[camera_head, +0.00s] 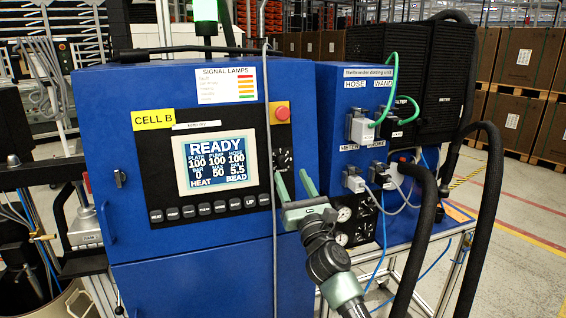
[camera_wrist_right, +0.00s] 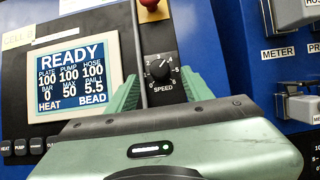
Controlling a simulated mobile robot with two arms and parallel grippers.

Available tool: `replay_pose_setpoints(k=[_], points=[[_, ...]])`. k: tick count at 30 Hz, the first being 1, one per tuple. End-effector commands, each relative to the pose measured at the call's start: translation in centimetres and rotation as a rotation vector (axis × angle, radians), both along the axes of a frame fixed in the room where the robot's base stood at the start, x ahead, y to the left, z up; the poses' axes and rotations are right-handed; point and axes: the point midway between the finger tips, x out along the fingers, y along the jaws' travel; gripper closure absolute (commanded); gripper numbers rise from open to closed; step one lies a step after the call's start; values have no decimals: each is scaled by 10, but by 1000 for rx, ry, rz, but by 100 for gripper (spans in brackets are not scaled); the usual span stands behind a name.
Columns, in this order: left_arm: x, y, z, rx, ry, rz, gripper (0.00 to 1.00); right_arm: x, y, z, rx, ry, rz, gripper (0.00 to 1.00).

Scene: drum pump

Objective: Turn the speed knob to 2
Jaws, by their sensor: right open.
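The speed knob (camera_wrist_right: 161,69) is a small black dial on a black plate marked SPEED, with white numbers around it. A pale mark on it seems to point to the upper right, but its exact setting is hard to read. In the head view the knob (camera_head: 284,159) sits right of the screen, below a red button. My right gripper (camera_head: 293,177) is open, with its green fingers pointing at the panel. In the right wrist view the fingertips (camera_wrist_right: 160,75) lie to the left and right of the knob; contact cannot be told. My left gripper is not in view.
The blue cabinet (camera_head: 220,285) carries a READY screen (camera_head: 216,161) and a row of buttons (camera_head: 210,209). A red button (camera_head: 282,113) is just above the knob. A thin grey pole (camera_head: 270,240) runs close beside it. Thick black hoses (camera_head: 420,240) hang at the right.

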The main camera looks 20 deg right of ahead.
Motion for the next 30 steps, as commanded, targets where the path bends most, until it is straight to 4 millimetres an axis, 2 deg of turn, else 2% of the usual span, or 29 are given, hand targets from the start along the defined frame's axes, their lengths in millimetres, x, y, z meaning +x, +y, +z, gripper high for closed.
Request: replay_pose_setpoints(k=[4, 10, 16, 22, 27, 28, 30], points=[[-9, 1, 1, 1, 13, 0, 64, 24, 1, 11, 1, -1, -1, 49], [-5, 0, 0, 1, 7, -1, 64, 46, 2, 19, -1, 0, -1, 49], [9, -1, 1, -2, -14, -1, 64, 53, 3, 22, -3, 1, -1, 49], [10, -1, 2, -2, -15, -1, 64, 53, 3, 21, -4, 1, -1, 49], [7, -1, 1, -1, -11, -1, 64, 53, 2, 21, -4, 1, -1, 97], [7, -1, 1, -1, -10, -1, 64, 53, 2, 21, -4, 1, -1, 100], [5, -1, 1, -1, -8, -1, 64, 53, 2, 21, -4, 1, -1, 100]])
